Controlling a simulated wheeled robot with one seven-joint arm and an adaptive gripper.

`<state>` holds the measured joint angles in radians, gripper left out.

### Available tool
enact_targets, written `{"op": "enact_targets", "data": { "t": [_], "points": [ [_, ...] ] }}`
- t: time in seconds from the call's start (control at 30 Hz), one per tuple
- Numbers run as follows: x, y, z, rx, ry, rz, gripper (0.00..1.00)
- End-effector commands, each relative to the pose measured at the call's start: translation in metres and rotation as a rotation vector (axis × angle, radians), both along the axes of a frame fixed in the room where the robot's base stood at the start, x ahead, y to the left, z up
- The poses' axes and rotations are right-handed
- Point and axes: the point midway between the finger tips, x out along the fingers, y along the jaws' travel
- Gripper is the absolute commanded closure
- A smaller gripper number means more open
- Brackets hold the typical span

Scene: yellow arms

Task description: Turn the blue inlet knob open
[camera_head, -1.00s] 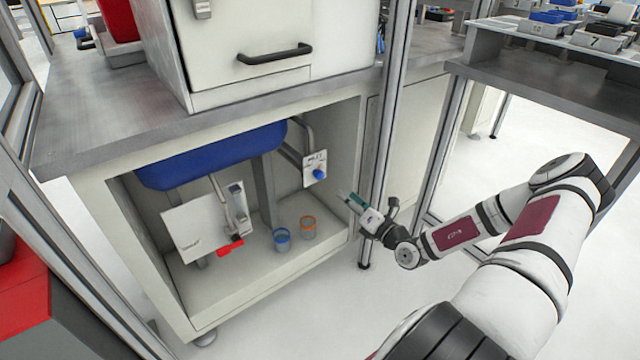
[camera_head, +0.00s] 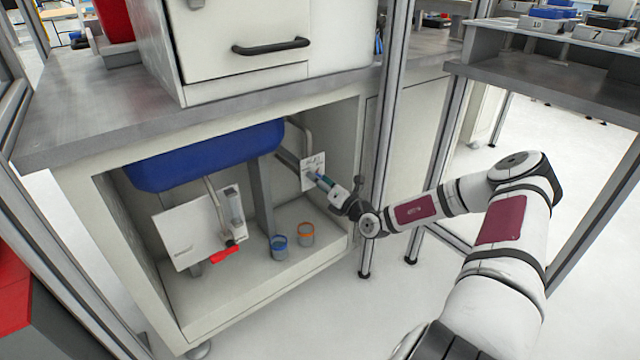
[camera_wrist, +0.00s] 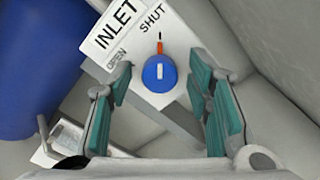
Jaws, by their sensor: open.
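The blue inlet knob (camera_wrist: 159,74) sits on a white plate (camera_wrist: 112,32) marked INLET, OPEN and SHUT in the wrist view. A white mark shows on the knob's face, and a small orange pointer stands above it, towards the SHUT side. My gripper (camera_wrist: 166,100) is open, with teal finger pads to the left and right of the knob. I cannot tell whether either finger touches it. In the head view my gripper (camera_head: 318,178) reaches the white plate (camera_head: 313,165) inside the cabinet and hides the knob.
A blue tank (camera_head: 205,155) hangs under the worktop. A white panel (camera_head: 188,236) with a red handle (camera_head: 224,254) stands at left. A blue-rimmed cup (camera_head: 279,248) and an orange-rimmed cup (camera_head: 306,235) stand on the cabinet floor. A metal post (camera_head: 385,130) rises beside my arm.

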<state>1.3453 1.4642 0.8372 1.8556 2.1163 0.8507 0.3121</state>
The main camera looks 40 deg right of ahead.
Motion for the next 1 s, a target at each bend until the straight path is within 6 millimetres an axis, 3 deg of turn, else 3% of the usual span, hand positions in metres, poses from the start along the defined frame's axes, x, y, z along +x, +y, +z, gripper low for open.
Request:
{"op": "enact_targets", "data": {
  "t": [0.13, 0.33, 0.37, 0.73, 1.0],
  "points": [
    [-0.0002, 0.0, 0.0001, 0.0, 0.0, 0.0, 0.54],
    [-0.0004, -0.0001, 0.0001, 0.0, 0.0, 0.0, 0.97],
    [-0.0004, 0.0, 0.0001, 0.0, 0.0, 0.0, 1.0],
    [-0.0004, 0.0008, 0.0016, -0.041, 0.0, 0.001, 1.0],
    [-0.0004, 0.0014, 0.0035, -0.203, -0.004, 0.003, 1.0]
  ]
}}
